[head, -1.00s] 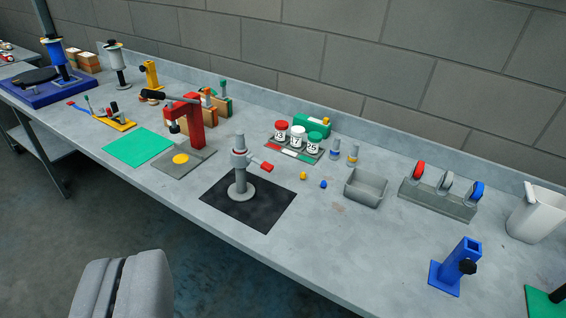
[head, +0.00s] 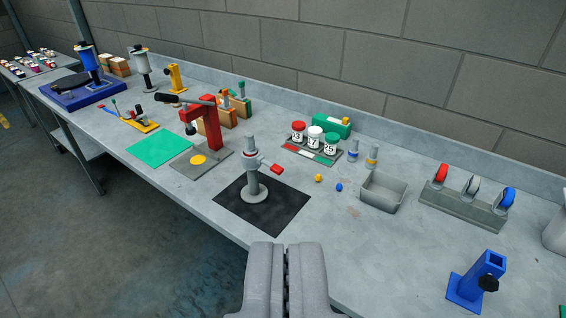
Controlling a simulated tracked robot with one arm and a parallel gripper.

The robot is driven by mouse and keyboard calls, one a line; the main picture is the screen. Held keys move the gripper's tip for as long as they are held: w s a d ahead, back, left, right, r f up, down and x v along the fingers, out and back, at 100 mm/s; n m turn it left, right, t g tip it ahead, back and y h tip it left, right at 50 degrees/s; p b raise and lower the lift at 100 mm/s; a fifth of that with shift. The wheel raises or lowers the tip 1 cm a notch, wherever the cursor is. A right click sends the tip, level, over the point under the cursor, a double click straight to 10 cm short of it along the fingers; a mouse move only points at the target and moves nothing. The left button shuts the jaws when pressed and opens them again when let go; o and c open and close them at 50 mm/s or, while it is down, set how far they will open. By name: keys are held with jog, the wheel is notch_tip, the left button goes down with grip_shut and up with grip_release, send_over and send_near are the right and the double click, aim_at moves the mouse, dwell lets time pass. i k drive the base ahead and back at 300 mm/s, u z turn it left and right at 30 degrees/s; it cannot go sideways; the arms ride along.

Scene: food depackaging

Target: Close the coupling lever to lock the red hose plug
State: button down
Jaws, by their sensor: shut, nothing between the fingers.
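A grey coupling post (head: 253,177) stands upright on a round base on a black mat (head: 285,212) in the middle of the table. A lever with a red end (head: 277,169) sticks out to the right from the upper part of the post. A thin red ring shows near the top of the post; I cannot tell whether it is the hose plug. My gripper (head: 285,248) is at the bottom middle, shut and empty. In the picture it is just below the mat, apart from the post and the lever.
A red press (head: 208,128) stands left of the post, near a green mat (head: 160,150). Lidded jars (head: 315,136) on a rack stand behind. A grey bin (head: 382,192), a roll holder (head: 455,204) and a blue stand (head: 476,280) are to the right.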

aim_at(276, 169)
jog(key=z, duration=0.05)
jog(key=i, duration=0.95)
jog(key=u, duration=0.1)
